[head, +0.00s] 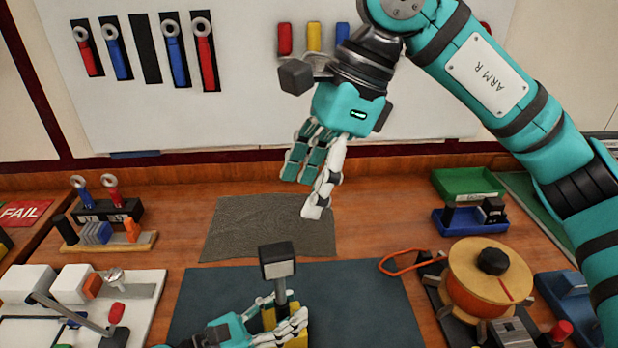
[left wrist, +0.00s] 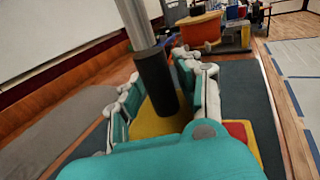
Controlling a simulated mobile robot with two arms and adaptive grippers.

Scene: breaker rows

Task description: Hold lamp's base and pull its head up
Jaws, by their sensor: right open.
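The lamp stands upright on the dark mat, with a black boxy head (head: 278,260) with a pale face, and a grey stem (head: 280,288). In the left wrist view the metal stem (left wrist: 137,25) runs into a black sleeve (left wrist: 156,80) above a yellow base (left wrist: 150,124). My left gripper (head: 280,318) is low at the lamp, its fingers on either side of the sleeve (left wrist: 165,90); whether they press on it is unclear. The yellow base is partly hidden by the fingers. My right gripper (head: 318,180) is open and empty, above and behind the lamp head, fingers pointing down.
A grey mat (head: 235,230) lies behind the dark mat (head: 375,300). A cable spool (head: 485,275) and an orange loop (head: 400,262) are at right. A green tray (head: 467,184) stands farther back. A tool stand (head: 105,225) and a lever device (head: 85,305) are at left.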

